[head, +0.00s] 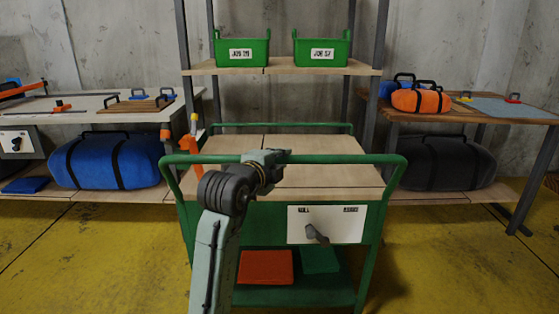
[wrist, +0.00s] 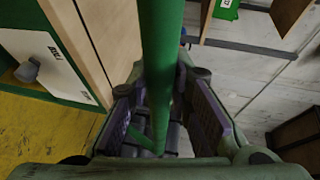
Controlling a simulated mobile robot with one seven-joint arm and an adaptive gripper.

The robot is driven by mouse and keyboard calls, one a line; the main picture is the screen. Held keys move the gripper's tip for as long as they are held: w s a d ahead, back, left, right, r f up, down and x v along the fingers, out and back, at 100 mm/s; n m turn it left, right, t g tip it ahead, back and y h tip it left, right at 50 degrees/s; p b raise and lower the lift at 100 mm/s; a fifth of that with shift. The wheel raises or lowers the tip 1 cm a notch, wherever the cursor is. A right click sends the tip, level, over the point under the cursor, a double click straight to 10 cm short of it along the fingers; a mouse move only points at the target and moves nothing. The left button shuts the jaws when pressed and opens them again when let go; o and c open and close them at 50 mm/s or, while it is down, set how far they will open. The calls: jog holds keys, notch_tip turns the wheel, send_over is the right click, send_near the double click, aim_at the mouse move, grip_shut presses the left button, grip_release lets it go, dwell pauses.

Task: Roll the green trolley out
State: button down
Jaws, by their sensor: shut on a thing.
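The green trolley (head: 365,262) stands in the middle of the head view, with a pale wooden top and a green handle bar (head: 355,160) across its near side. My gripper (head: 268,158) is shut on this bar, left of its middle. In the wrist view the green bar (wrist: 160,50) runs between the two fingers of my gripper (wrist: 162,100). A white panel (head: 350,222) on the trolley's front carries a grey lever (head: 316,234) under two small labels that I cannot read surely. The lever also shows in the wrist view (wrist: 27,70).
A rack with two green bins (head: 242,52) (head: 321,52) stands behind the trolley. Benches with a blue bag (head: 108,160) and a dark bag (head: 445,162) flank it. Orange (head: 265,267) and green (head: 320,260) folded pieces lie on its lower shelf. Yellow floor is clear at both sides.

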jog(key=shift+s+f, duration=0.15)
jog(key=c, duration=1.4)
grip_release()
jog(key=shift+s, duration=0.1)
jog(key=shift+c, duration=0.2)
jog(key=v, duration=1.2)
jog(key=shift+r, duration=0.25)
